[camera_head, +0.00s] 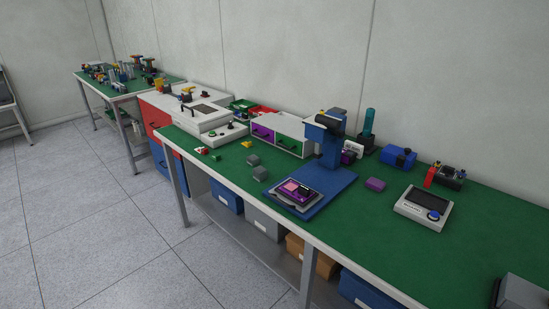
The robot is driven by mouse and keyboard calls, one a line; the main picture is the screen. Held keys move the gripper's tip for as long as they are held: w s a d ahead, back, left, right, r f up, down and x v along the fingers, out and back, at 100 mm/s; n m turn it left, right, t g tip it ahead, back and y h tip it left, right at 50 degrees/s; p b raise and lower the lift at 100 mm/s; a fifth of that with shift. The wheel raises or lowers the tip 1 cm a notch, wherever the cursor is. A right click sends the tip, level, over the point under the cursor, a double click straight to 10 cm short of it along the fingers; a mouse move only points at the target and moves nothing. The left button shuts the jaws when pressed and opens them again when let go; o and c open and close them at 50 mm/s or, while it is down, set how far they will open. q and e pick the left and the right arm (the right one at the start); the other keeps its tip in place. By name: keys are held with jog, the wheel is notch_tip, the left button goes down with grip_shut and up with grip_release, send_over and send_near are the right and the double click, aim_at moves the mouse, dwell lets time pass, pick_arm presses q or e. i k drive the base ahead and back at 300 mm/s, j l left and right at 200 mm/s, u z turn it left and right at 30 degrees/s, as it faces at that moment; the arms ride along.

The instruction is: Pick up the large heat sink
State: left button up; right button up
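Two small dark grey blocks lie on the green table top, left of the blue stand; they look like heat sinks. One block (254,160) lies farther back and the other block (260,173) lies nearer the front edge. They are close together but look apart. They are too small in the view to make out fins or to tell surely which is larger. Neither of my grippers is in view, and nothing is seen touching the blocks.
A blue stand (328,150) with a purple device (296,191) on its base stands right of the blocks. Behind are white drawers (289,142). A grey display unit (424,207) sits right; a grey box-like thing (522,292) is cut off bottom right. Floor in front is clear.

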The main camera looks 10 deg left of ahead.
aim_at(260, 173)
jog(key=i+j+z, duration=0.15)
jog(key=i+j, duration=0.25)
jog(key=i+j+z, duration=0.15)
jog(key=i+j, duration=0.2)
jog(key=j, duration=0.2)
jog(key=i+j+z, duration=0.15)
jog(key=i+j, duration=0.2)
jog(key=j, duration=0.15)
